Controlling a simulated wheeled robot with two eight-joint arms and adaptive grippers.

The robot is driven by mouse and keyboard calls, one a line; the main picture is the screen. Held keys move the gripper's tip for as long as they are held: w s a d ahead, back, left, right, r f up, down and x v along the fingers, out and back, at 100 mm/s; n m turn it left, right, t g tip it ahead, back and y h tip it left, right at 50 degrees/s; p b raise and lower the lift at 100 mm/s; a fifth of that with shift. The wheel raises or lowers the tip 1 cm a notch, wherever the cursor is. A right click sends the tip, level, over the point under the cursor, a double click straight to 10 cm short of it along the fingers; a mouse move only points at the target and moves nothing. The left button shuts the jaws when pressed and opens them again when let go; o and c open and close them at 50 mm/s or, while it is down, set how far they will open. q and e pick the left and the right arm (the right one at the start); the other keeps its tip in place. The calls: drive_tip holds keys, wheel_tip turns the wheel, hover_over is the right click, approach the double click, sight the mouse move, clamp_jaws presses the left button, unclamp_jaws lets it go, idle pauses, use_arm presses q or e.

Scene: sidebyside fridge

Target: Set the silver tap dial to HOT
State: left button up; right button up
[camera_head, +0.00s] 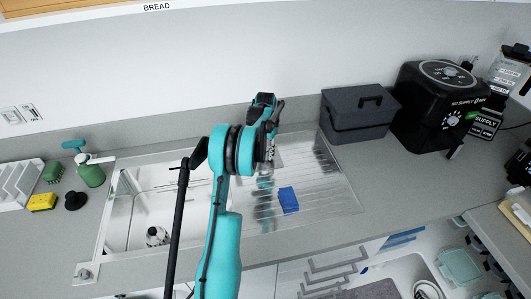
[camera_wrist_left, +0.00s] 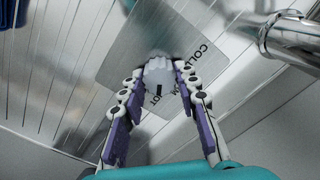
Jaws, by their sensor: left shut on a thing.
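The pale silver tap dial (camera_wrist_left: 160,72) sits on a metal plate (camera_wrist_left: 125,62) in the left wrist view. A dark mark on the dial's lower side faces down, towards partly hidden letters that look like "OT". "COLD" is printed at the dial's upper right, and other lettering between them is mostly covered. My left gripper (camera_wrist_left: 161,80) is shut on the dial, a finger on each side. In the head view my left gripper (camera_head: 267,166) reaches down at the sink's back; the dial is hidden there. My right gripper is not in view.
A metal spout (camera_wrist_left: 292,38) is close at the upper right of the wrist view. The sink basin (camera_head: 125,215) is left of my arm. A blue sponge (camera_head: 288,200) lies on the ridged drainboard (camera_head: 335,200). A grey box (camera_head: 358,115) and black air fryer (camera_head: 437,105) stand right.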

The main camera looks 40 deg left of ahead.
sight(266, 153)
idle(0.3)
use_arm(q)
drive_tip(key=o, duration=1.2)
drive_tip(key=shift+c, duration=0.2)
drive_tip(key=shift+r, duration=0.15)
wheel_tip(266, 153, up, 12)
